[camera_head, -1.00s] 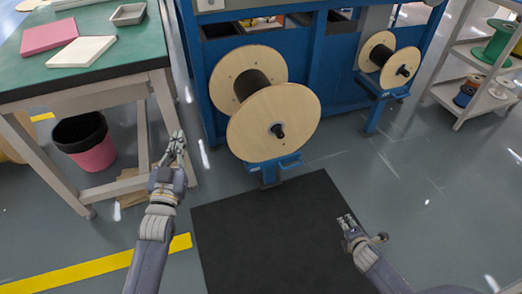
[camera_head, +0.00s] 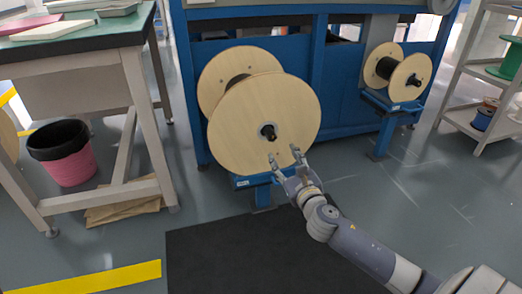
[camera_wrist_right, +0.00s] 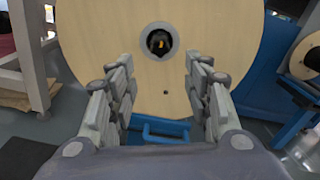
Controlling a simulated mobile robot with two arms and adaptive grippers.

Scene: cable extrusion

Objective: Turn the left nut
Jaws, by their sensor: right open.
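The left nut (camera_head: 268,131) is the small dark knob at the centre of the front disc of the large wooden spool (camera_head: 240,118). In the right wrist view the nut (camera_wrist_right: 160,40) shows as a dark end with an orange spot inside a grey ring, ahead of the fingers and above their tips. My right gripper (camera_head: 285,157) is open and empty, just below and in front of the nut, with its fingers pointing up toward the disc. In the right wrist view its two fingers (camera_wrist_right: 160,85) stand wide apart. My left gripper is out of view.
A smaller spool (camera_head: 408,77) with its own dark nut stands on a blue stand at the right. A blue bracket (camera_head: 253,181) sits under the large spool. A table (camera_head: 75,45) and a pink bin (camera_head: 62,155) are at the left, shelves at the far right. A black mat (camera_head: 215,255) lies in front.

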